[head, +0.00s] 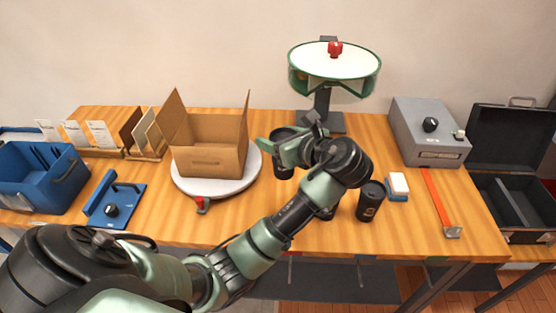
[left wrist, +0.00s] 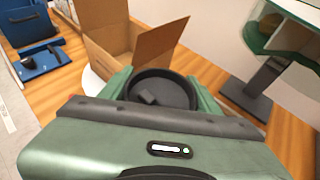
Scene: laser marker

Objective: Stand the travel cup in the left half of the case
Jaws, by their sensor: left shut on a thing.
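My left gripper (head: 286,150) is shut on a black round cup (head: 283,172), which looks like the travel cup. The cup is upright, beside the turntable; I cannot tell whether its base touches the table. In the left wrist view the cup's dark round top (left wrist: 162,92), with a small raised tab, sits between the green fingers. The open black case (head: 513,237) is at the far right, its lid raised at the back. A divider (head: 511,201) splits it into left and right halves; the left half looks empty. My right gripper is not in view.
Another black cup (head: 370,203) stands right of my arm, near a white-and-blue block (head: 398,186) and a red strip (head: 438,200). A cardboard box (head: 212,148) sits on a white turntable (head: 247,180). A green-rimmed drum (head: 334,70) rises behind.

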